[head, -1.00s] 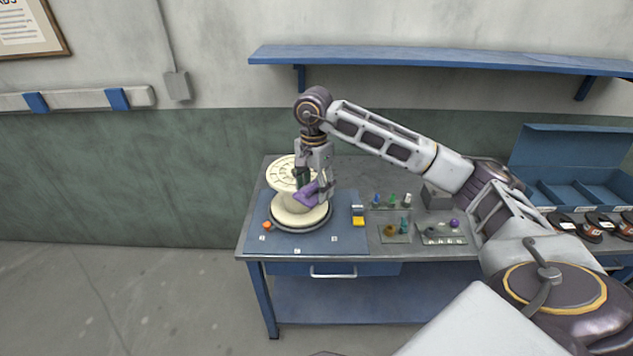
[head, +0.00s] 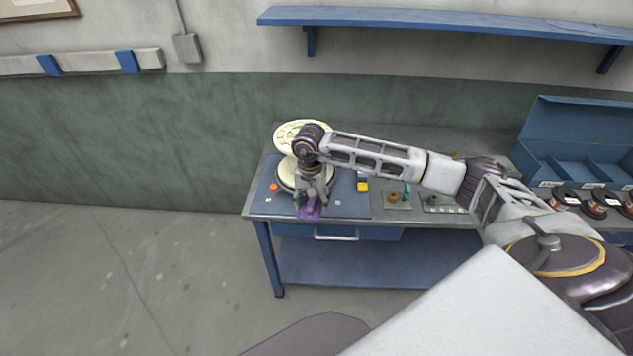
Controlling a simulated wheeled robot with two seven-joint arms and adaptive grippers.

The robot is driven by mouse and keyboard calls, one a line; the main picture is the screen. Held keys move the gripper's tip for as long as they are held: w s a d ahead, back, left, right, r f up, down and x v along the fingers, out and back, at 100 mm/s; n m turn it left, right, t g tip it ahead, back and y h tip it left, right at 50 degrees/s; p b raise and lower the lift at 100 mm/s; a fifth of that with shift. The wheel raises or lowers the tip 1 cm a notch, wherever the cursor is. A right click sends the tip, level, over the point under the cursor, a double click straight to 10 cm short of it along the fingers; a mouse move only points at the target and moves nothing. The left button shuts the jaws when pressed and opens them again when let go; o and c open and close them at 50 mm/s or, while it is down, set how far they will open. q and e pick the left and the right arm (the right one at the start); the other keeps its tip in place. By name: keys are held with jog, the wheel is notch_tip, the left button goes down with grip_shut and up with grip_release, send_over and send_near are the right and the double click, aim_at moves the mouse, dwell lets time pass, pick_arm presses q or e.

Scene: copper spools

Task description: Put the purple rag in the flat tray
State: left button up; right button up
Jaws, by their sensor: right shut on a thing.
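The purple rag (head: 309,212) hangs from my right gripper (head: 309,199), which is shut on it. Gripper and rag are over the front part of the blue mat (head: 350,206), in front of the cream spool (head: 300,131). I cannot tell how high the rag is above the mat. A shallow grey tray (head: 399,206) holding small brass and teal items lies right of the mat. I cannot tell for sure whether it is the flat tray. Another grey tray (head: 432,209) with small pale marks is partly hidden by my right arm. My left gripper is out of view.
A yellow and blue block (head: 362,186) and an orange item (head: 273,187) lie near the mat's edges. A blue compartment bin (head: 570,135) and several dark spools (head: 593,208) are at the right. A blue shelf (head: 440,20) is on the wall above.

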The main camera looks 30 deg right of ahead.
jog(key=s+a+f+n, duration=0.3)
jog(key=f+n, duration=0.1)
jog(key=f, duration=0.5)
jog(key=s+a+f+n, duration=0.3)
jog(key=s+f+n, duration=0.1)
jog(key=f, duration=0.5)
jog(key=shift+a+n, duration=0.15)
jog(key=shift+n, duration=0.15)
jog(key=shift+s+f, duration=0.1)
